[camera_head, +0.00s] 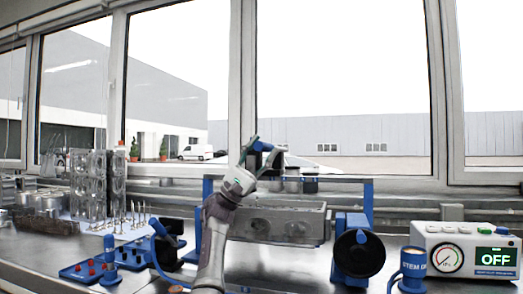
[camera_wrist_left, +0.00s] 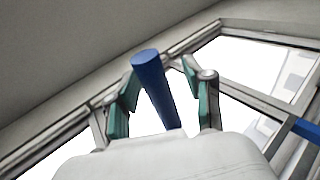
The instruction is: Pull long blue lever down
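The long blue lever (camera_wrist_left: 155,88) shows in the left wrist view as a round blue bar between the fingers of my left gripper (camera_wrist_left: 158,82). Its end cap faces the camera. The green-padded fingers stand apart on either side of it, with a visible gap on the right. In the head view my left gripper (camera_head: 262,158) is raised above the metal block, in front of the window. A bit of blue (camera_head: 263,146) shows at its fingers there; the rest of the lever is hidden. My right gripper is out of view.
A metal engine block (camera_head: 285,224) sits in a blue frame (camera_head: 368,200) behind my left arm. A black and blue round device (camera_head: 358,254) and a white control box (camera_head: 468,252) reading OFF stand to the right. Blue trays (camera_head: 84,271) and metal parts lie left.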

